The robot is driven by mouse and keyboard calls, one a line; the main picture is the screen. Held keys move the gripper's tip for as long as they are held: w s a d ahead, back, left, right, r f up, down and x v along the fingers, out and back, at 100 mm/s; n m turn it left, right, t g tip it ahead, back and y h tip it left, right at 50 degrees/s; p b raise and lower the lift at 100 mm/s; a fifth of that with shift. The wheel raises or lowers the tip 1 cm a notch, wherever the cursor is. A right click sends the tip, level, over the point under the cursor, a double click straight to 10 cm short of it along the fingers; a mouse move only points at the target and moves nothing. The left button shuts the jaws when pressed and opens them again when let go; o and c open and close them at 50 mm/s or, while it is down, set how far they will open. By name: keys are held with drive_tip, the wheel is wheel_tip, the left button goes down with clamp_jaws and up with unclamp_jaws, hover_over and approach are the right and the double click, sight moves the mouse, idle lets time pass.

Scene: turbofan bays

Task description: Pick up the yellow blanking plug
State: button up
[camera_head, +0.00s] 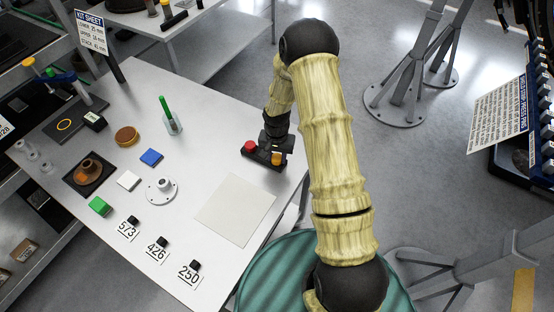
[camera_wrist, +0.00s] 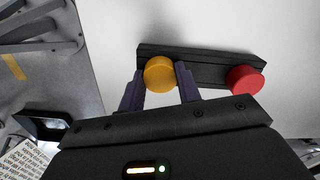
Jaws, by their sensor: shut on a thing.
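The yellow blanking plug (camera_wrist: 160,74) is a round orange-yellow cap at one end of a dark holder (camera_wrist: 207,66). In the wrist view it sits between the two fingers of my gripper (camera_wrist: 160,84), which is shut on it. In the head view the plug (camera_head: 278,159) shows at the right end of the holder (camera_head: 262,156), beside my gripper (camera_head: 275,146). I cannot tell whether the plug is clear of the holder. A red plug (camera_wrist: 245,79) stands at the holder's other end, and it also shows in the head view (camera_head: 250,147).
A pale square sheet (camera_head: 235,210) lies on the table near the holder. A flanged grey part (camera_head: 161,191), a blue block (camera_head: 151,157), a green block (camera_head: 100,206) and a cup with a green stick (camera_head: 172,124) stand to the left. Number cards line the front edge.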

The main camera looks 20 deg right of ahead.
sight(277, 157)
drive_tip(key=shift+r, duration=0.15)
wheel_tip(277, 157, up, 10)
drive_tip(key=b, duration=0.2)
drive_tip(key=shift+b, duration=0.3)
drive_tip(key=shift+d, duration=0.1)
idle(0.5)
